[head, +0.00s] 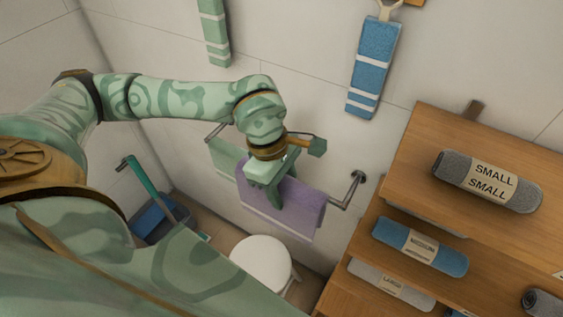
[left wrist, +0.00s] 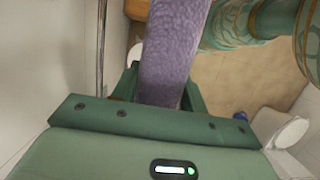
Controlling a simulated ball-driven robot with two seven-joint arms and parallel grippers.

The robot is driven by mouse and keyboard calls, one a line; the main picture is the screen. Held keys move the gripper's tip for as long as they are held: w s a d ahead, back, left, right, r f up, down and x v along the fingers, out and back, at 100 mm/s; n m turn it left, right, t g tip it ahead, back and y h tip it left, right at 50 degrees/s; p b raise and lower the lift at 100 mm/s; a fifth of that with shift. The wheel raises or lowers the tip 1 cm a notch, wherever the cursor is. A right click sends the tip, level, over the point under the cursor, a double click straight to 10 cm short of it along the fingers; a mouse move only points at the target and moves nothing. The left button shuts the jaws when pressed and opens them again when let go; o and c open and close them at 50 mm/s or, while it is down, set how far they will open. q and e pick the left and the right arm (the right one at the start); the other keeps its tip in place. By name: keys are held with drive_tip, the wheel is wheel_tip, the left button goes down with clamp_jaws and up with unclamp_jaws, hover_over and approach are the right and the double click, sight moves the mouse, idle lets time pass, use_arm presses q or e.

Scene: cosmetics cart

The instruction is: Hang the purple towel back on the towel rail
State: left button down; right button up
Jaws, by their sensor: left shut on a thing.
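My left gripper (head: 268,190) is shut on the purple towel (head: 303,205) in the head view. The towel is folded, with a pale stripe near its lower edge. The towel also runs between the fingers in the left wrist view (left wrist: 172,50). The metal towel rail (head: 343,200) is on the wall, its right bracket showing beside the towel; the towel and my gripper hide its middle. In the left wrist view the rail (left wrist: 101,45) lies left of the towel with a gap between them. My right gripper is out of view.
A pale green towel (head: 226,158) hangs behind my gripper. A blue towel (head: 374,62) and a green towel (head: 214,28) hang higher up. A wooden shelf unit (head: 420,150) with rolled towels stands at right. A white round stool or bin (head: 262,260) stands below.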

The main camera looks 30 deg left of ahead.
use_arm(q)
drive_tip(key=w+b, duration=0.2)
drive_tip(key=w, duration=1.1)
drive_tip(key=f+b, duration=0.3)
drive_tip(key=f, duration=0.3)
drive_tip(key=f+b, duration=0.4)
drive_tip(key=f, duration=0.2)
drive_tip(key=f+b, duration=0.3)
drive_tip(key=f, duration=0.3)
drive_tip(key=shift+w+a+f+b, duration=0.2)
drive_tip(key=shift+w+a+b, duration=0.05)
drive_tip(key=shift+a+b, duration=0.15)
drive_tip(key=c, duration=0.7)
unclamp_jaws()
drive_tip(key=p+v, duration=0.1)
drive_tip(key=v, duration=1.5)
drive_tip(key=shift+r, duration=0.15)
